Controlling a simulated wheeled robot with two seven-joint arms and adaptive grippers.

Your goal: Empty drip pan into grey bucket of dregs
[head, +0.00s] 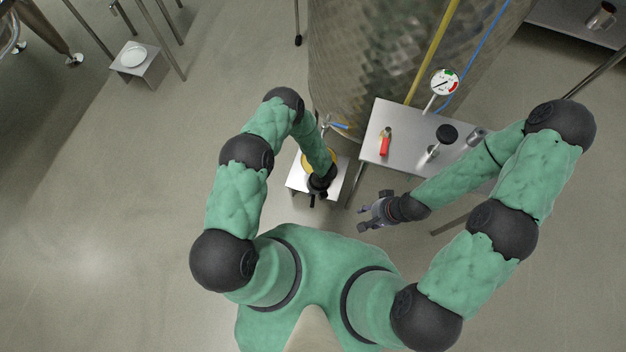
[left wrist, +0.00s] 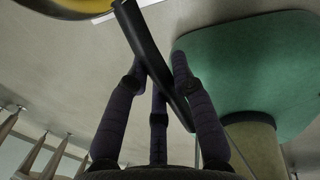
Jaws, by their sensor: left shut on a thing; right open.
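The drip pan (head: 306,160) shows as a yellow-filled round shape over a small white stand in the head view, partly hidden by my left forearm. In the left wrist view the pan's yellow inside and dark rim (left wrist: 75,8) show at the top left. My left gripper (head: 318,193) is shut on the pan's black handle (left wrist: 150,50); its fingers also show in the left wrist view (left wrist: 158,78). I cannot tell whether the pan touches the stand. My right gripper (head: 366,217) is open and empty, in front of the steel table. I cannot make out the grey bucket.
The white stand (head: 335,190) is beside the big steel vat (head: 355,60) with its tap (head: 336,126). The steel table (head: 386,117) holds a red-handled tool (head: 385,145), a black-topped item (head: 447,133) and a metal cup (head: 476,136). Open floor lies to the left.

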